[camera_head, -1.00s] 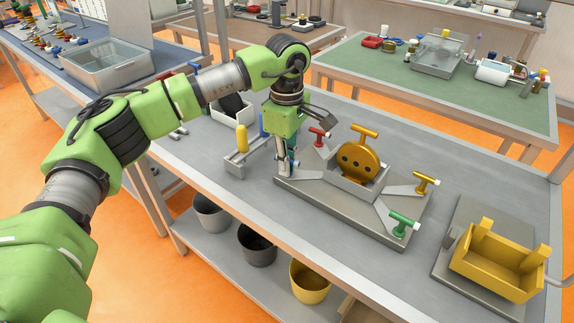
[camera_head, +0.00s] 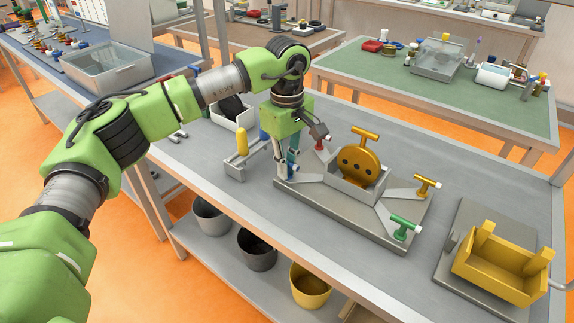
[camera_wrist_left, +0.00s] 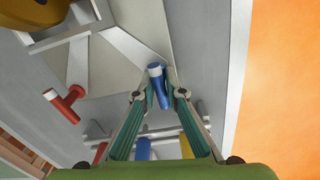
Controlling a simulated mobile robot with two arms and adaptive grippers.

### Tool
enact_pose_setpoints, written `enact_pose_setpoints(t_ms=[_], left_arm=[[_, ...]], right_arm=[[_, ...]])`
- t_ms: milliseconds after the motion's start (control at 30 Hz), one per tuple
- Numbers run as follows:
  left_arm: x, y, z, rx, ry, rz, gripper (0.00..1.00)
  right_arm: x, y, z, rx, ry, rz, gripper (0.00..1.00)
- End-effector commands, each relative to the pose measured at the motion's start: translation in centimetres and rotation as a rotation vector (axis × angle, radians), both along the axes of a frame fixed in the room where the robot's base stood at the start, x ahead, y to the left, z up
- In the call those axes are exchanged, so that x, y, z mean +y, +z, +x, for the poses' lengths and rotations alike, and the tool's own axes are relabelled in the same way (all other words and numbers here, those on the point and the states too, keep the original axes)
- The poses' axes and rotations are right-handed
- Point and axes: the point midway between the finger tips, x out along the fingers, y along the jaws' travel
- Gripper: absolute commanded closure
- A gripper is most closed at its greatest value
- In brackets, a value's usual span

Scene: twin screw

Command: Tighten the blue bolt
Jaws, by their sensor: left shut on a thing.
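The blue bolt (camera_wrist_left: 158,88) has a T-shaped handle with a white end and sits at a corner of the grey fixture plate (camera_head: 343,222). My left gripper (camera_head: 288,174) points down at the plate's left end. In the left wrist view my left gripper (camera_wrist_left: 158,92) is shut on the blue bolt's handle, with a fingertip on each side. In the head view the fingers mostly hide the blue bolt. My right gripper is in neither view.
A yellow round part (camera_head: 359,165) stands in the fixture's centre. Red (camera_head: 324,145), yellow (camera_head: 427,185) and green (camera_head: 405,227) bolts sit around it. A tool rack (camera_head: 236,168) stands left of the plate, a yellow bin (camera_head: 497,272) at right.

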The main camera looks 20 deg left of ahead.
Motion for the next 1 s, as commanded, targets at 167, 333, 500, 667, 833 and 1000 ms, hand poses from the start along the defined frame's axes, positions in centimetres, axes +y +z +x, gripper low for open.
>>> enact_pose_setpoints(t_ms=[167, 333, 500, 667, 833, 1000], left_arm=[[0.0, 0.3, 0.2, -0.008, 0.000, -0.002, 0.76], [0.0, 0.2, 0.1, -0.004, 0.001, -0.001, 0.72], [0.0, 0.1, 0.1, -0.002, 0.001, -0.001, 0.72], [0.0, 1.2, 0.1, -0.004, 0.001, -0.001, 0.72], [0.0, 4.6, 0.2, -0.006, 0.002, -0.001, 0.72], [-0.1, 8.2, 0.1, -0.006, 0.002, -0.001, 0.72]], right_arm=[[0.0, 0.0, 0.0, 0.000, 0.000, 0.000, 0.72], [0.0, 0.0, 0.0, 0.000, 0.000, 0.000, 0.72], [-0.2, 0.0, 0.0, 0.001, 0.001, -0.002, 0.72], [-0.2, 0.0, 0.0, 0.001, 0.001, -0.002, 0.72], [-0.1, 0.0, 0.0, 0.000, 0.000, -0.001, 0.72], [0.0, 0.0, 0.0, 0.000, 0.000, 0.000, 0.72]])
